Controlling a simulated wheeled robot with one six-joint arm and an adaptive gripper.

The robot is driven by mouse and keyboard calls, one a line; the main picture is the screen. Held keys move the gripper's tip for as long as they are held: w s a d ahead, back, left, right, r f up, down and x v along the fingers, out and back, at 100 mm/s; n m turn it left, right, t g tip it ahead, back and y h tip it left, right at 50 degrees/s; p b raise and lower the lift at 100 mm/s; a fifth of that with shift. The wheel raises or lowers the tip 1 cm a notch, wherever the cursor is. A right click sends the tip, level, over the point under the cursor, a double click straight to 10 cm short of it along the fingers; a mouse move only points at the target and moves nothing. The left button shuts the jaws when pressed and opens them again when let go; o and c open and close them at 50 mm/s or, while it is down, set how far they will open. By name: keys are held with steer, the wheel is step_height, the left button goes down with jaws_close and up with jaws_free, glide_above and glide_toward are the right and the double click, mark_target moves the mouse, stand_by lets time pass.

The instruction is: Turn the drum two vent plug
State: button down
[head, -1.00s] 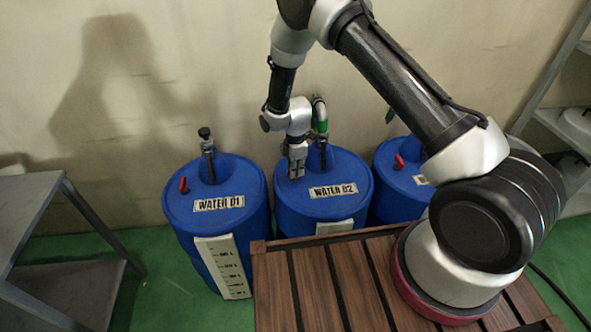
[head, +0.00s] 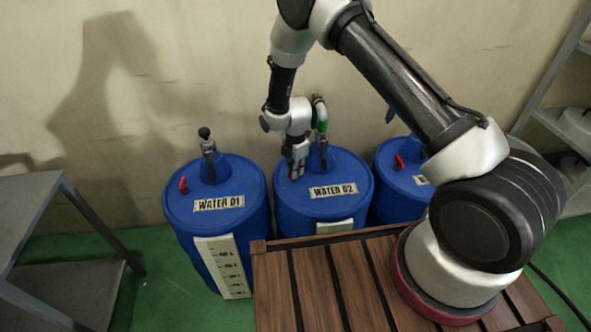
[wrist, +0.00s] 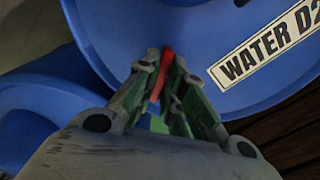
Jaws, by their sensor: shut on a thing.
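The drum two (head: 325,207) is a blue drum labelled WATER D2, in the middle of the row in the head view. Its label (wrist: 268,45) shows at the upper right of the wrist view. The vent plug (wrist: 160,76) is a small red piece on the drum top, seen between my fingers in the wrist view. My gripper (head: 294,172) points down at the left part of the drum's top and is shut on the red plug. It also fills the lower wrist view (wrist: 162,66). In the head view the fingers hide the plug.
Blue drum WATER D1 (head: 217,225) stands to the left with its own red plug (head: 183,185). A third drum (head: 400,190) stands to the right. A green-banded pipe fitting (head: 321,118) rises close beside my gripper. A wooden slatted platform (head: 300,290) lies in front.

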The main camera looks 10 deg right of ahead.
steer(key=c, duration=1.5)
jaws_free()
step_height(320, 180, up, 12)
